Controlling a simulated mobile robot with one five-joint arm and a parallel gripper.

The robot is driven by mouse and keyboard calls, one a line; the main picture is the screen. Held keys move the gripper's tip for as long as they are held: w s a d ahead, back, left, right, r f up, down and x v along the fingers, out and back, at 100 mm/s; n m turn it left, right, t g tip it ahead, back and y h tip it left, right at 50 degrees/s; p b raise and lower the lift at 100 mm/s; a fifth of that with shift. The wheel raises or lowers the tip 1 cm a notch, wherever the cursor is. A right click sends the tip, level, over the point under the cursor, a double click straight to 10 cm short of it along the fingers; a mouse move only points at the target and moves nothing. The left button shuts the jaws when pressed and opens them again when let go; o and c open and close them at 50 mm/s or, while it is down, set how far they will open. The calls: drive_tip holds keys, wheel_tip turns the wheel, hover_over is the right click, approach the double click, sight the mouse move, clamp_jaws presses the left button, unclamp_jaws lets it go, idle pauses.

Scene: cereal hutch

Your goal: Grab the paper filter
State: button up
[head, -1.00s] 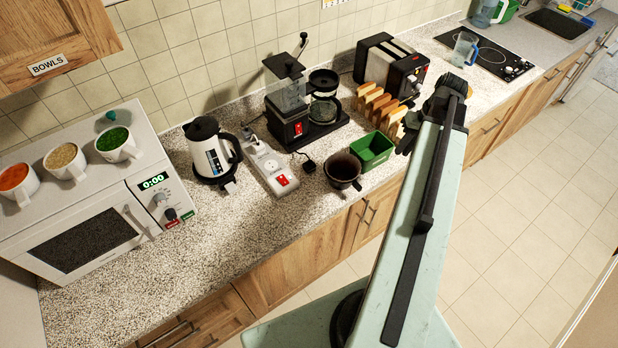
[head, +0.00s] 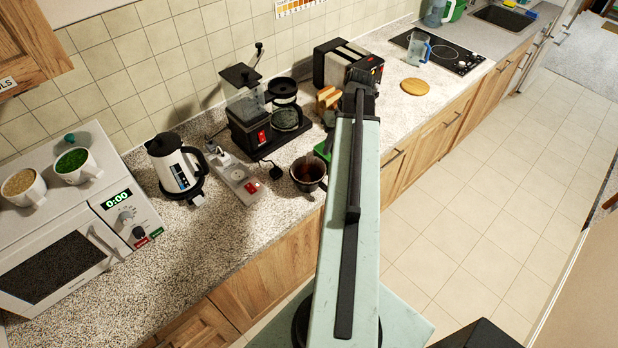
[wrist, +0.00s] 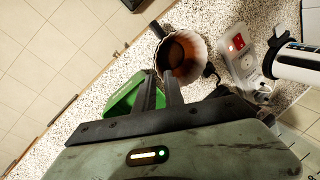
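A pale, fluted paper filter (wrist: 190,34) shows in the wrist view, with a brown inside. It seems to sit in the dark round holder, which stands on the counter in the head view (head: 307,173). My gripper (wrist: 160,78) has its two dark fingers apart, with a narrow gap between them. The fingertips point at the filter's near rim; I cannot tell whether they touch it. In the head view my gripper (head: 358,92) is seen from behind, and its fingers are hidden.
A green box (wrist: 124,98) lies left of the fingers. A power strip (head: 238,180), a kettle (head: 175,165), a coffee maker (head: 288,108) and a toaster (head: 340,65) stand around. A round wooden board (head: 415,86) lies on clear counter to the right.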

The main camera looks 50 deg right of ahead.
drive_tip(key=b+x, duration=0.6)
drive_tip(key=x, duration=0.1)
drive_tip(key=shift+s+d, duration=0.1)
drive_tip(key=shift+d, duration=0.05)
drive_tip(key=shift+r, duration=0.1)
clamp_jaws()
idle(0.6)
drive_tip(key=shift+p, duration=0.3)
idle(0.4)
wheel_tip(320, 180, up, 10)
drive_tip(key=p, duration=1)
hover_over(326, 161)
drive_tip(key=s+a, duration=0.2)
drive_tip(key=a, duration=0.1)
drive_tip(key=shift+d, duration=0.2)
